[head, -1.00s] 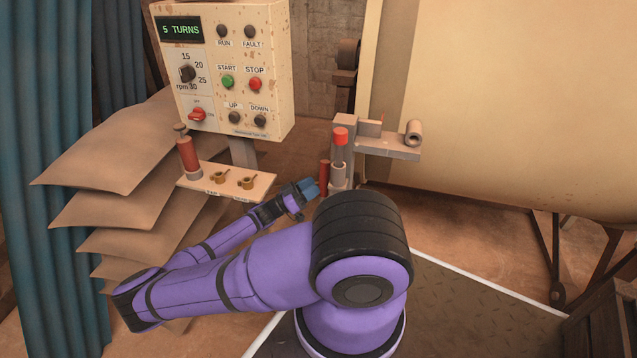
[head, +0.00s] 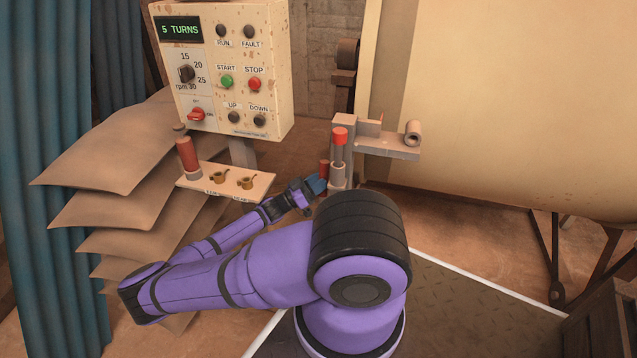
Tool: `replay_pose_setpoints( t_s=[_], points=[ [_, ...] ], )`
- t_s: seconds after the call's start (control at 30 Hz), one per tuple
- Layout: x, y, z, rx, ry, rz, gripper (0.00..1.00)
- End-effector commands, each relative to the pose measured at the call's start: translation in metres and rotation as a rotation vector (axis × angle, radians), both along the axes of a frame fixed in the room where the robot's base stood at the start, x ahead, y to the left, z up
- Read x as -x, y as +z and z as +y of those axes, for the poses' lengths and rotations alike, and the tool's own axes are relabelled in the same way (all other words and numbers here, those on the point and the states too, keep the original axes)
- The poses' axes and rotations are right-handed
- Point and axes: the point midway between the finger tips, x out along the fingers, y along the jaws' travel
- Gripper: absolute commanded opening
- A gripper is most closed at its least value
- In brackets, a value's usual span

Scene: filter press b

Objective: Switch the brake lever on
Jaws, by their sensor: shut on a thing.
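A dark red upright handle (head: 324,168), which looks like the brake lever, stands at mid-picture in the head view, just left of a grey post with a bright red top (head: 340,136). My gripper (head: 317,184) reaches it from the lower left. Its blue fingertips are at the handle's lower part and appear shut on it. The fingers hide that lower part, and the handle's pivot and any on/off marking cannot be seen.
A control panel (head: 275,60) stands behind, at the upper left. Below it a small shelf (head: 262,187) carries a red cylinder (head: 188,158) and brass valves. A grey bracket (head: 388,146) juts out right of the post, before a big cream drum (head: 510,100). Brown sheets (head: 100,160) fill the left.

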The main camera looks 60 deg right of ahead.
Motion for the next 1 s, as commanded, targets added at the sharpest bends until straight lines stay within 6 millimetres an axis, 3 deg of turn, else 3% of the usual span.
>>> replay_pose_setpoints(
  t_s=[0.27, 0.7, 1.0],
  points=[
    [0.01, 0.004, 0.038, 0.094, 0.004, -0.026, 0.0],
    [0.045, -0.008, 0.159, 0.415, 0.004, -0.12, 0.0],
    [0.062, -0.03, 0.216, 0.578, 0.002, -0.168, 0.0]
  ],
)
